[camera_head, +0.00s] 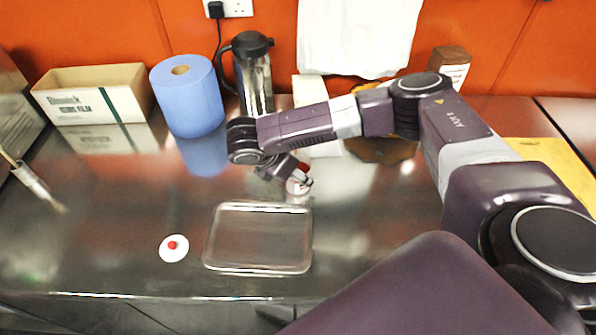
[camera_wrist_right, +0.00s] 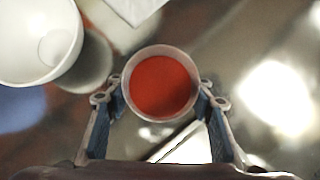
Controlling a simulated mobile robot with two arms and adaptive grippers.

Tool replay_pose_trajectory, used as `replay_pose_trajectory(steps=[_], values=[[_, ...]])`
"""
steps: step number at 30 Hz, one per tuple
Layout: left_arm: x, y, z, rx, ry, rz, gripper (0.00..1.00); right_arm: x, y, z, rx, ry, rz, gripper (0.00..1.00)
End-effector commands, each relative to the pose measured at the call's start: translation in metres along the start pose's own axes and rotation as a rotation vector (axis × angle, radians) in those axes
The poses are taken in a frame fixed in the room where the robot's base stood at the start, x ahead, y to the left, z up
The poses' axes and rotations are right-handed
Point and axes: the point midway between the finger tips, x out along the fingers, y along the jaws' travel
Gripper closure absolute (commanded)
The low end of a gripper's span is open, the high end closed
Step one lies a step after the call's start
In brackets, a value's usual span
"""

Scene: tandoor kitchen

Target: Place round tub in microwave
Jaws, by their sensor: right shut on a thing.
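The round tub (camera_wrist_right: 161,86) is a small pale-rimmed tub with red contents, seen from above in the right wrist view. The fingers of my right gripper (camera_wrist_right: 162,108) are shut on its two sides. In the head view my right gripper (camera_head: 299,182) is over the metal counter, just behind the glass tray, and hides part of the tub. I cannot tell whether the tub touches the counter. No microwave is recognisable in these views. My left gripper is not in view.
A clear rectangular tray (camera_head: 258,268) lies at the counter's front. A white disc with a red centre (camera_head: 174,248) is left of it. A blue paper roll (camera_head: 188,98), an open carton (camera_head: 92,96) and a flask (camera_head: 253,75) stand behind. A white round container (camera_wrist_right: 35,40) is near the tub.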

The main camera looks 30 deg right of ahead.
Motion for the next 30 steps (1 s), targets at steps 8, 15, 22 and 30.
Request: replay_pose_trajectory(steps=[8,15,22,30], values=[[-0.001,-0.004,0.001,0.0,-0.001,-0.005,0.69,0.001,0.001,0.0,0.002,0.0,0.001,0.84],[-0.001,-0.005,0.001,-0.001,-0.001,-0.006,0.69,0.002,0.0,-0.001,0.001,0.001,0.001,0.34],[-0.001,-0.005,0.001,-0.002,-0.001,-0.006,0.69,0.002,0.0,-0.001,0.001,0.0,0.001,0.34],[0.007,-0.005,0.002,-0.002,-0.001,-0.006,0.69,-0.024,0.001,-0.002,0.0,0.003,0.005,0.34]])
